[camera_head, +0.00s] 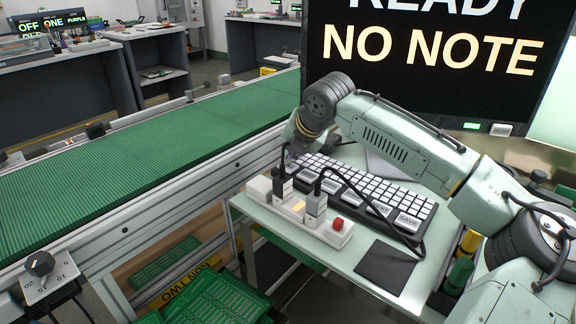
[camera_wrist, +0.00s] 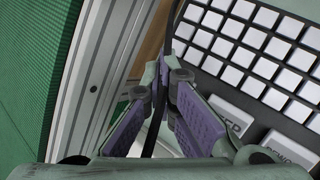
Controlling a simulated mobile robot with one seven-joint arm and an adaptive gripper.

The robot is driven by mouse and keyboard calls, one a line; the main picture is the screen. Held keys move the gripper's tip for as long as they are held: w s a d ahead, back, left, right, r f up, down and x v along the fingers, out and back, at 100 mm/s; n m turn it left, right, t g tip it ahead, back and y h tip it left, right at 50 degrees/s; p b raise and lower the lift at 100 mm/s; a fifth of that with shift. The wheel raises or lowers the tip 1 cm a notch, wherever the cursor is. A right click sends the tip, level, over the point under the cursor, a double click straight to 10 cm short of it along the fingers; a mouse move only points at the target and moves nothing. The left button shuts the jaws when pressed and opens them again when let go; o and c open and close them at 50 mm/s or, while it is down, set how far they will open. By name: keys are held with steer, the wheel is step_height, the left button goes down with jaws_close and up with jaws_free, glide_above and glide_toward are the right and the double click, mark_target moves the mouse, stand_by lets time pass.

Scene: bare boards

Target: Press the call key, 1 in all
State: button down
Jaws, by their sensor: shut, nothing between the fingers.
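The black keyboard (camera_head: 365,190) with white keys lies on the pale side table. Along its front edge is a row of larger labelled keys. The rightmost reads SAVE (camera_head: 409,222); I cannot read a call label on any of them. In the wrist view a large key ending in "EP" (camera_wrist: 232,122) and one starting "REWO" (camera_wrist: 290,150) lie to the right of my gripper (camera_wrist: 168,75). My gripper is shut and empty, at the keyboard's left end. In the head view its fingertips are hard to make out near the plugs.
A white power strip (camera_head: 318,228) with black and grey plugs, cables and a red switch (camera_head: 338,224) stands in front of the keyboard. A black pad (camera_head: 386,266) lies to its right. The green conveyor (camera_head: 150,140) runs along the left. A screen (camera_head: 435,60) reads "NO NOTE".

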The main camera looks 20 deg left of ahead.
steer(key=shift+f, duration=0.3)
steer(key=shift+r, duration=0.1)
stand_by(0.3)
steer(key=shift+r+p, duration=0.8)
steer(key=shift+p, duration=0.25)
step_height(320, 180, up, 5)
steer(key=p, duration=0.5)
stand_by(0.3)
